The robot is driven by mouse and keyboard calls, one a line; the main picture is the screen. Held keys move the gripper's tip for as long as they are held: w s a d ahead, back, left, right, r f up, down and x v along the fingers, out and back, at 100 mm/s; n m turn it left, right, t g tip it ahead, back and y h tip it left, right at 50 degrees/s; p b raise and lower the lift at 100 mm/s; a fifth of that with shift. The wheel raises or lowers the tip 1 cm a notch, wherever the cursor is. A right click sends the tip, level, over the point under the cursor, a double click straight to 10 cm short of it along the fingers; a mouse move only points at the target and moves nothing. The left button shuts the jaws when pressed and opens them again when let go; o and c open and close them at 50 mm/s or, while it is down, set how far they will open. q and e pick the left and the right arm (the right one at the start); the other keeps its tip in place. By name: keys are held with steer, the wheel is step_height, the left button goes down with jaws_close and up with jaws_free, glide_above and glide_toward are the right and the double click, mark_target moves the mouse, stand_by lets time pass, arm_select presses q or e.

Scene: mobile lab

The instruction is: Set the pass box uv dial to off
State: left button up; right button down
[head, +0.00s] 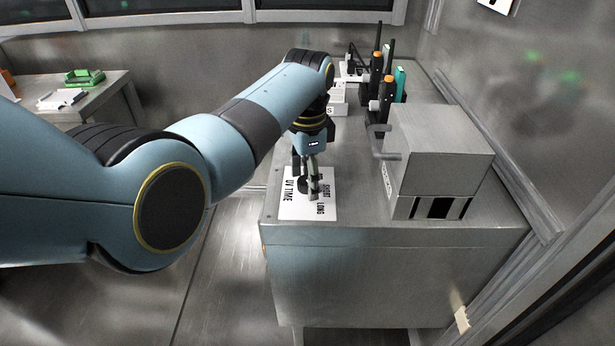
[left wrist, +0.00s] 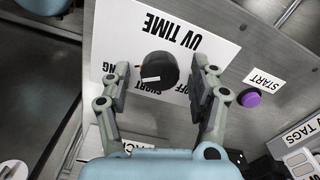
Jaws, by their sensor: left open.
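The UV dial is a round black knob (left wrist: 158,72) on a white plate (left wrist: 200,22) marked UV TIME, with OFF, SHORT and LONG labels partly hidden. A small white mark on the knob is on the side towards the SHORT and LONG labels; I cannot tell its exact setting. My left gripper (left wrist: 160,74) is open, with one finger on each side of the knob. Small gaps seem to show between fingers and knob. In the head view the left gripper (head: 313,184) points down at the plate (head: 325,212) on the steel bench. My right gripper is not in view.
A purple button (left wrist: 249,98) with a START label (left wrist: 264,80) is beside the plate. In the head view a steel box (head: 440,155) with a handle stands to the right, and orange-topped black devices (head: 387,90) stand behind. A side table (head: 105,92) is at left.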

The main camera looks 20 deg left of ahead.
arm_select(q)
steer(key=c, duration=1.1)
steer(key=shift+c, duration=0.2)
